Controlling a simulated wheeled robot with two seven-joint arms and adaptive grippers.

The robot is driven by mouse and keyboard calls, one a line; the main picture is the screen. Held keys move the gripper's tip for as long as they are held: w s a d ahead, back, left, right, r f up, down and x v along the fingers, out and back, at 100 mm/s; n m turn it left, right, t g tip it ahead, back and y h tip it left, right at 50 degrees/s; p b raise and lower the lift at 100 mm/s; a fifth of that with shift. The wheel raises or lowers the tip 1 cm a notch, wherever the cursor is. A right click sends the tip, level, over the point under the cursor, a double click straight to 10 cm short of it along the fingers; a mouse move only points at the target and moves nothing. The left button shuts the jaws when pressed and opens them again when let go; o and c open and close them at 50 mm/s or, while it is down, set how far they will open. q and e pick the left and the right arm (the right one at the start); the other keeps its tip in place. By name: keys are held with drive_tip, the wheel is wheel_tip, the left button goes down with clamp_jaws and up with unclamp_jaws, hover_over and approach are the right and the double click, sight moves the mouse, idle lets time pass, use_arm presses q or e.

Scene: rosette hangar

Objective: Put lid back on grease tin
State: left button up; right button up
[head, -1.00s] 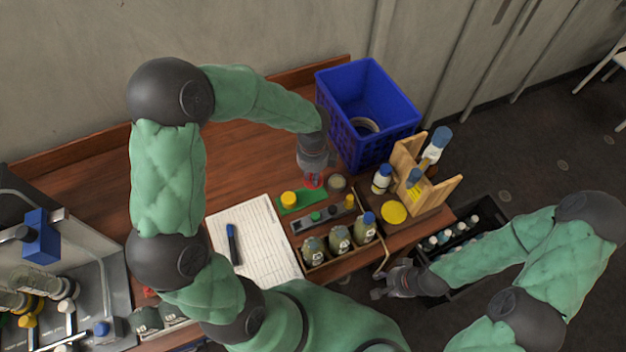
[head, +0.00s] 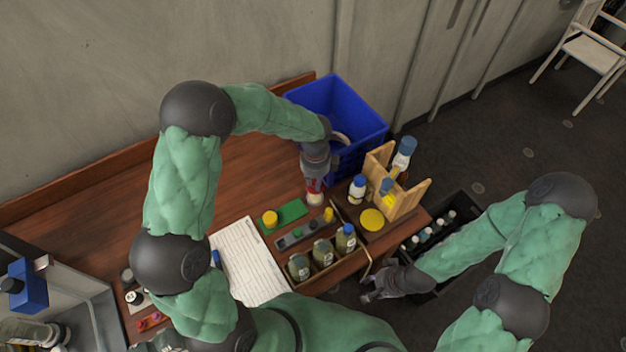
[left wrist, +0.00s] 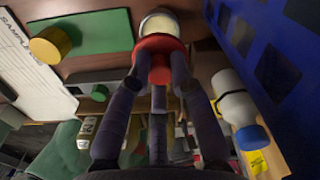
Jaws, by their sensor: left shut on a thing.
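My left gripper (head: 314,184) is shut on the red lid (left wrist: 158,46). It holds the lid at the tin, near the blue crate. The grease tin (head: 315,199) is a small round tin standing on the wooden table. In the left wrist view the tin (left wrist: 160,18) shows just beyond the lid, its pale contents partly visible and its near side hidden by the lid. I cannot tell whether lid and tin touch. My right gripper (head: 371,290) is off the table's front edge, empty, its fingers apart.
A blue crate (head: 345,110) stands close behind the tin. A green mat (head: 284,217) with a yellow-capped item (head: 270,219) lies to the left. A bottle (head: 357,188), a wooden rack (head: 402,190) and a yellow disc (head: 372,219) stand right. Several bottles line the front.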

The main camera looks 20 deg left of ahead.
use_arm(q)
drive_tip(key=shift+f+b, duration=1.2)
drive_tip(key=shift+f, duration=0.4)
drive_tip(key=shift+f+b, duration=0.65)
drive_tip(key=shift+f, duration=0.5)
drive_tip(key=shift+p, duration=0.35)
drive_tip(key=shift+f, duration=0.1)
idle(0.5)
drive_tip(key=o, duration=0.9)
drive_tip(key=shift+c, duration=0.2)
